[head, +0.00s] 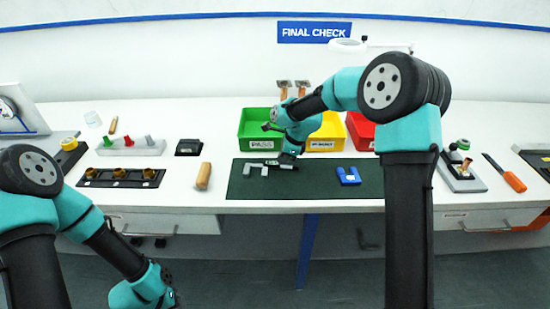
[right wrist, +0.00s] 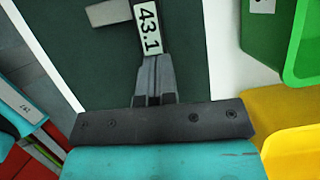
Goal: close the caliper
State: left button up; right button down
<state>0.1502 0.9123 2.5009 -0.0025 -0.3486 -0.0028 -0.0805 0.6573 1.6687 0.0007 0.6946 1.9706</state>
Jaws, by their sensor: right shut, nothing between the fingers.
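The caliper (head: 258,167) lies on the dark green mat (head: 235,185), its light grey jaws spread apart toward the left. In the right wrist view its display (right wrist: 149,27) reads 43.1, with a grey piece of the caliper (right wrist: 108,12) beside it. My right gripper (head: 287,161) is at the caliper's right part. In the right wrist view my right gripper (right wrist: 154,62) is shut and empty, its fingertips at the lower end of the display; I cannot tell whether they touch it. My left arm is low at the left, its gripper out of view.
A blue U-shaped block (head: 348,176) lies on the mat to the right. Green (head: 255,143), yellow (head: 328,145) and red (head: 355,125) bins stand behind. A wooden-handled piece (head: 203,176) lies left of the mat. An orange-handled tool (head: 514,181) lies far right.

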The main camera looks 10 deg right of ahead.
jog(key=v, duration=0.9)
jog(key=shift+r, duration=0.4)
